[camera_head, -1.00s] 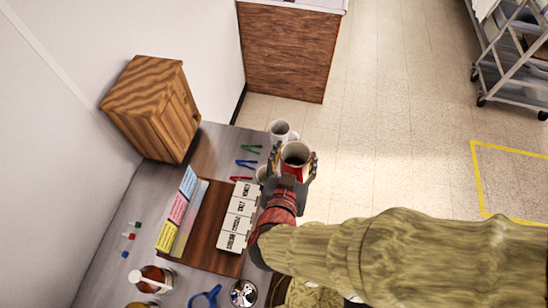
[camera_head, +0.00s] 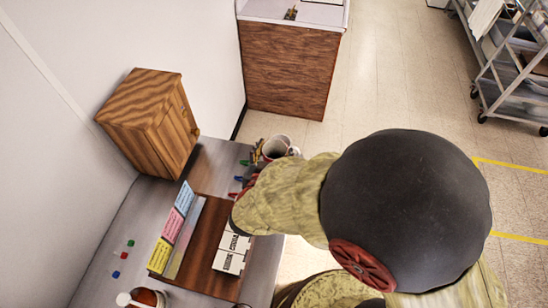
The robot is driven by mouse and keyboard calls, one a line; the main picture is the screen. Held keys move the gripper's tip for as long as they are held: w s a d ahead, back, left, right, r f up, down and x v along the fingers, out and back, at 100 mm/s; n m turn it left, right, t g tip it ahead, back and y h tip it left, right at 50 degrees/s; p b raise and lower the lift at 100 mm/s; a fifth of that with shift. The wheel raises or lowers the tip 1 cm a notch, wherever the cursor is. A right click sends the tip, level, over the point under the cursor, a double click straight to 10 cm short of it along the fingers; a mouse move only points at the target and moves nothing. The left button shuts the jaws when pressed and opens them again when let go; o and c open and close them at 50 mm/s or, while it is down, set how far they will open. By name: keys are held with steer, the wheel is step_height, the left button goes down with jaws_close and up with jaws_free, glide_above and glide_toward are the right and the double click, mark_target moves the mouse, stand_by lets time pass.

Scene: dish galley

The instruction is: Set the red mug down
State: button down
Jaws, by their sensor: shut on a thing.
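The red mug (camera_head: 274,147) is in my gripper (camera_head: 267,151) above the far right corner of the grey counter. I see its pale rim and dark inside. My forearm hides most of its red side. One tan finger shows at the mug's left side, and the gripper is shut on the mug. Another white mug (camera_head: 293,152) partly shows just right of it, mostly hidden. I cannot tell whether the red mug touches the counter.
A wooden cabinet (camera_head: 150,122) stands at the counter's back left. Green (camera_head: 245,162) and blue (camera_head: 239,179) clips lie close left of the gripper.

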mark_target(277, 150)
step_height(277, 150, down, 3)
steer(key=shift+w+a+f+b, duration=0.15)
steer(key=shift+f+b, duration=0.05)
steer(key=shift+b, duration=0.3)
